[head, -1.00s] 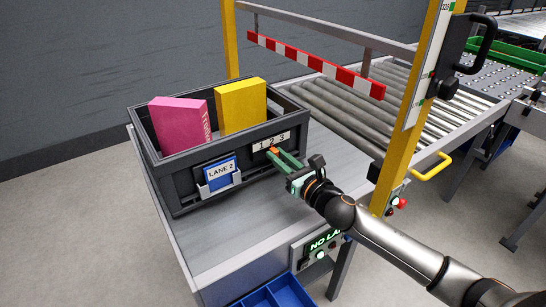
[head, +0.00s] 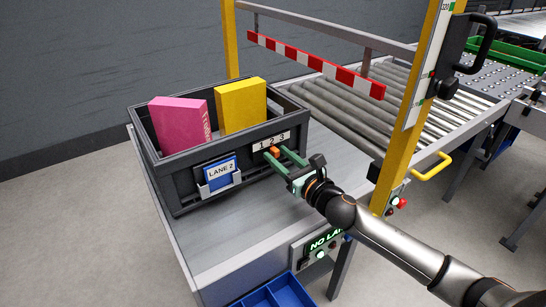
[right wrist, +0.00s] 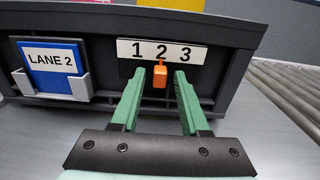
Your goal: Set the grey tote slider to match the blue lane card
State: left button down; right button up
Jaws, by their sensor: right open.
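The grey tote (head: 165,187) stands on the metal table and holds a pink box and a yellow box. A blue card (head: 220,172) reading LANE 2 sits in a holder on its front; it also shows in the right wrist view (right wrist: 52,68). To its right is a white strip (right wrist: 162,51) marked 1 2 3. The orange slider (right wrist: 160,75) is below the 2; it also shows in the head view (head: 274,151). My right gripper (right wrist: 160,80) is open, its green fingers on either side of the slider with gaps. My left gripper is not in view.
A red-and-white striped bar (head: 315,65) hangs above the roller conveyor (head: 345,105). A yellow post (head: 405,120) stands to the right of my right gripper. A lit NO LA... display (head: 325,240) and a blue bin (head: 270,293) are at the table's front.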

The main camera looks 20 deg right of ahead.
jog(key=shift+s+d, duration=0.2)
jog(key=shift+s, duration=0.95)
jog(key=shift+s+d, duration=0.2)
jog(key=shift+s, duration=0.95)
jog(key=shift+s+d, duration=0.2)
jog(key=shift+s, duration=0.95)
jog(key=shift+s, duration=0.1)
